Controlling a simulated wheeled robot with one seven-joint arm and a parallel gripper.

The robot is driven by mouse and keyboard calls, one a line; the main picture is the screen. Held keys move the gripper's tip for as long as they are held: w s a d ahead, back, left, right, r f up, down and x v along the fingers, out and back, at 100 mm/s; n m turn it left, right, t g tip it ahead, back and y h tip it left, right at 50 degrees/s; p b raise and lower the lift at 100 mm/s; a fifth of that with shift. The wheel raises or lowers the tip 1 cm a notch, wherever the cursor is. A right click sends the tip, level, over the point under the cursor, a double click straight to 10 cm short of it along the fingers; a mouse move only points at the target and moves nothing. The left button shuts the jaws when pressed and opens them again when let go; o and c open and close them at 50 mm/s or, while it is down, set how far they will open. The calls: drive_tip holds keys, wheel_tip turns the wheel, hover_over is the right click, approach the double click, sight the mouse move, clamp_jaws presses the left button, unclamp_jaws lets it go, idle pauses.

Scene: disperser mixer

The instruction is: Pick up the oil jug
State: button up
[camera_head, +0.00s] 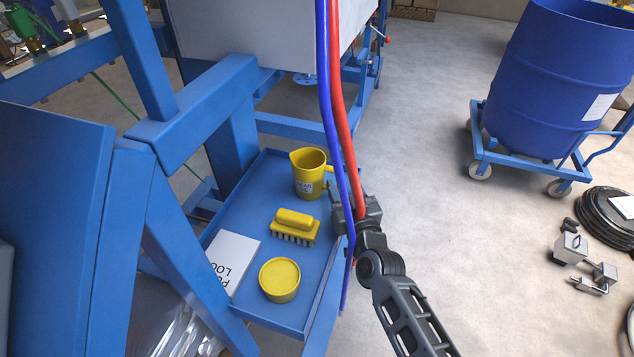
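The oil jug (306,177) is a yellow pitcher with a spout and a white label. It stands upright at the far end of a blue tray (263,174). My gripper (332,190) is at the jug's right side, by its handle, with the arm coming from the lower right. Red and blue hoses hang across the gripper and hide part of it. I cannot tell whether the fingers touch the handle or how far apart they are.
On the tray are a yellow brush (295,226), a round yellow tub (280,280) and a white logbook (234,258). A blue frame (190,100) stands left of the tray. A blue drum (548,80) on a dolly stands right. The floor between is clear.

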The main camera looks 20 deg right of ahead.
drive_tip(key=shift+w, duration=0.15)
clamp_jaws()
idle(0.4)
drive_tip(key=shift+r, duration=0.1)
